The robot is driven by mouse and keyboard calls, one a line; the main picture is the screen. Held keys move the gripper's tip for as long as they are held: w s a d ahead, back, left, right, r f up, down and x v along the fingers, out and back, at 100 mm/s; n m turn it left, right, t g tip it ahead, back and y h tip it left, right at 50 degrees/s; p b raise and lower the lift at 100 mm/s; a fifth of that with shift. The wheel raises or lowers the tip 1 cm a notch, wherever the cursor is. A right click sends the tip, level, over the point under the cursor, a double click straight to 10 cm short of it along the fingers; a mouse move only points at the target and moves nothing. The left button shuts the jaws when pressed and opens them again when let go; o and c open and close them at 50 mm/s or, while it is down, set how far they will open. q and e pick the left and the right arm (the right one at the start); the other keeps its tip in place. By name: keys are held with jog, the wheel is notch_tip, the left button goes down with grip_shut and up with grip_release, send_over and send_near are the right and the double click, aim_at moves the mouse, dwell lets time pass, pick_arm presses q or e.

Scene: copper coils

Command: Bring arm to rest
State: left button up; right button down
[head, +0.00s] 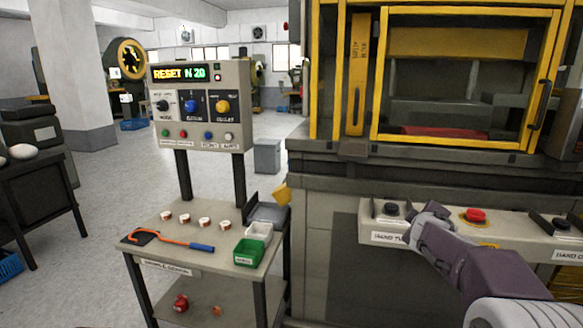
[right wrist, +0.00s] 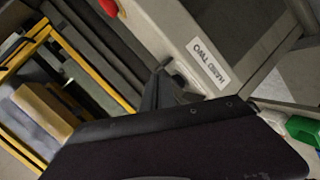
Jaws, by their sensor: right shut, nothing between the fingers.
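My right arm reaches in from the lower right of the head view. Its purple-grey gripper (head: 424,224) is shut and empty. It is at the front control shelf (head: 510,235) of the press, just right of the black button (head: 391,209) above the "HAND TWO" label. I cannot tell whether it touches the shelf. In the right wrist view my dark gripper body fills the bottom, and the label (right wrist: 209,67) shows upside down beyond it. My left gripper is not in view.
The red button (head: 475,215) and another black button (head: 561,223) are on the shelf. The yellow-framed press (head: 455,145) stands behind. A small table (head: 165,250) at left holds a green bin (head: 249,252), an orange hooked tool (head: 172,240) and several small coils. A control panel (head: 200,105) stands above it.

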jog(key=s+a+f+m+g+y, duration=0.2)
jog(key=s+a+f+g, duration=0.1)
jog(key=s+a+f, duration=0.4)
jog(key=s+a+f+m+g+y, duration=0.1)
jog(key=s+a+f+g, duration=0.1)
jog(key=s+a+f, duration=0.6)
jog(key=s+a+f+m+g+y, duration=0.3)
jog(key=s+f+m+g, duration=0.25)
jog(key=s+f, duration=0.85)
notch_tip(320, 180, up, 20)
jog(key=s+p, duration=0.1)
jog(key=p, duration=1.7)
jog(key=shift+s+r+n+p, duration=0.15)
jog(key=shift+s+n+p, duration=0.05)
jog(key=shift+n+p, duration=0.15)
